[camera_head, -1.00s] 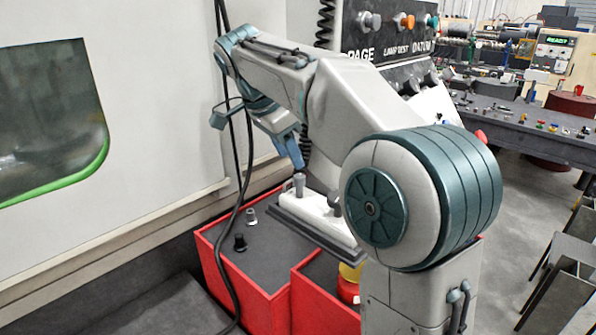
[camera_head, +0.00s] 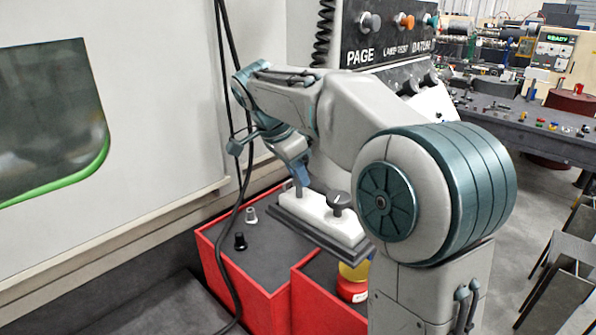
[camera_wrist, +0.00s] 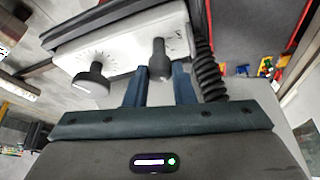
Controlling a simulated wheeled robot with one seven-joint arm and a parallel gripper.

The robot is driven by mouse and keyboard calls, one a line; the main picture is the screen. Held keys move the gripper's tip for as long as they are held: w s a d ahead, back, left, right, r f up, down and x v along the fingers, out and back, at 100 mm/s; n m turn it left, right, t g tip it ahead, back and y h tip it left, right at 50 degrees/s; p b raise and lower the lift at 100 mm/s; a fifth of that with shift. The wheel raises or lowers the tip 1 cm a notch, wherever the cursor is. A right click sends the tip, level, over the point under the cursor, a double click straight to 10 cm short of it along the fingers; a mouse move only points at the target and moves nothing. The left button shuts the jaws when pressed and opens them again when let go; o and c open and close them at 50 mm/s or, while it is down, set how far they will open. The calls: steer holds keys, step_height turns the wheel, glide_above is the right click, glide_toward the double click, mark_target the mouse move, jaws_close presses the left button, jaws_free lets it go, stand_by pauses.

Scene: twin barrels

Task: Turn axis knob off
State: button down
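A white panel (camera_head: 318,213) on a dark base carries two dark grey knobs. The near knob (camera_head: 340,200) shows clearly in the head view, and in the wrist view it is the left knob (camera_wrist: 90,80). The other knob (camera_wrist: 160,60) is mostly hidden behind my fingers in the head view. My gripper (camera_head: 300,178) points down at that far knob. In the wrist view my gripper (camera_wrist: 160,68) is open, with one blue finger on each side of the knob's outer end. Gaps seem to show between knob and fingers. I cannot tell which knob is labelled axis.
Red boxes (camera_head: 240,285) with a black knob (camera_head: 240,241) and a red button (camera_head: 352,288) stand below. Black cables (camera_head: 243,170) hang beside my gripper. A control panel with PAGE and DATUM knobs (camera_head: 370,22) stands behind my arm. A machine wall (camera_head: 150,100) is at left.

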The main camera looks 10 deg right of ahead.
steer(key=shift+f+n+b, duration=0.1)
steer(key=shift+n+b, duration=0.2)
steer(key=shift+b, duration=0.05)
steer(key=n+t+b, duration=0.1)
steer(key=n, duration=0.1)
steer(key=n+y+b, duration=0.1)
steer(key=n+b, duration=0.1)
steer(key=shift+s+n+t, duration=0.1)
steer(key=shift+n+t, duration=0.2)
steer(key=shift+t, duration=0.1)
steer(key=n+y+b, duration=0.1)
steer(key=n, duration=0.2)
steer(key=shift+d+t, duration=0.1)
steer(key=shift+t, duration=0.3)
steer(key=shift+s+d+n+y+b, duration=0.1)
steer(key=shift+n+y+b, duration=0.4)
steer(key=shift+n, duration=1.3)
steer(key=shift+y, duration=0.3)
